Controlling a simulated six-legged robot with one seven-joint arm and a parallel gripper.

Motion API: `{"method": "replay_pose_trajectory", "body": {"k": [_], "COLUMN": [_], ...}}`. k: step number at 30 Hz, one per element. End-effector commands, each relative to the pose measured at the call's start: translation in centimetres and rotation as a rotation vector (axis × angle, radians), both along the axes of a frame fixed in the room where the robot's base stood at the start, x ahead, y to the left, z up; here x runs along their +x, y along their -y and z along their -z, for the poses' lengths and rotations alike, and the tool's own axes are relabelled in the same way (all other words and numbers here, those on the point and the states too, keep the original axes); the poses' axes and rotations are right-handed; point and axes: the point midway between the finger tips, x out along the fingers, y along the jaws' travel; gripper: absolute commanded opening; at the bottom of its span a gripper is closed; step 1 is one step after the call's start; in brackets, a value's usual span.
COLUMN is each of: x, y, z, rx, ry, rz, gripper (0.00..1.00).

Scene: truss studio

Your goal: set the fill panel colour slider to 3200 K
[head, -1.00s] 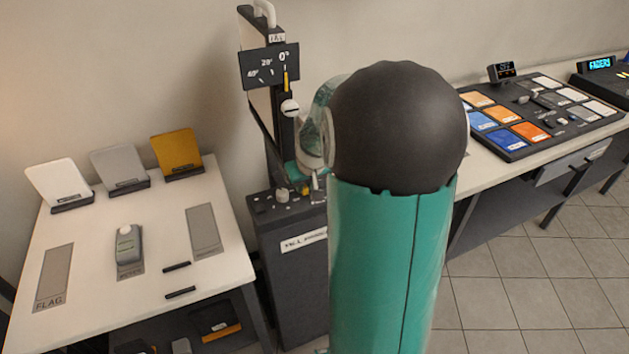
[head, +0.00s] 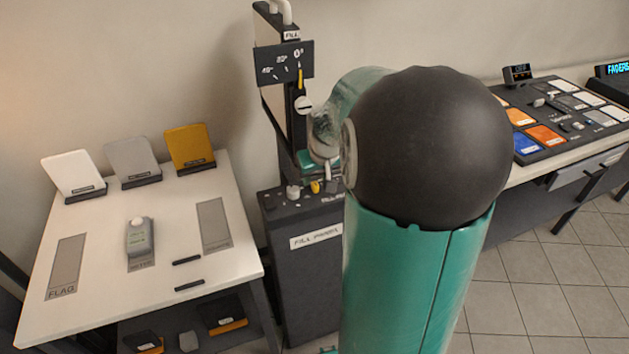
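The fill stand's dark pedestal (head: 305,275) stands in the middle, with a white label (head: 316,237) reading "FILL" and a blurred word. On its top are a pale knob (head: 293,192) and a small yellow piece (head: 315,187). I cannot tell which part is the colour slider, and no 3200 K mark is readable. My gripper (head: 326,180) is low over the right part of the pedestal top, mostly hidden by my arm. I cannot see whether its fingers touch anything.
Above the pedestal, a dark angle plate (head: 284,62) with a yellow pointer is on the fill post. A white table (head: 100,285) at left holds upright cards and a grey meter (head: 139,238). A swatch console (head: 560,153) is on the right bench. Tiled floor is clear at lower right.

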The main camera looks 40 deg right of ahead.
Motion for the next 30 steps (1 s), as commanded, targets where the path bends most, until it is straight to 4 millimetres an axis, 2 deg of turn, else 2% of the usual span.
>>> {"method": "replay_pose_trajectory", "body": {"k": [1,6,12,18,30], "x": [-0.4,-1.8,-3.1,-3.6,-3.7], "y": [-0.1,-0.6,-1.0,-1.1,-1.1], "z": [-1.3,-4.9,-8.0,-9.2,-9.2], "rx": [-0.004,-0.003,0.000,0.001,0.001], "ry": [0.005,0.005,0.003,0.001,0.000], "rz": [0.000,-0.001,0.000,0.000,0.000], "gripper": [0.36,0.36,0.36,0.36,0.36]}}
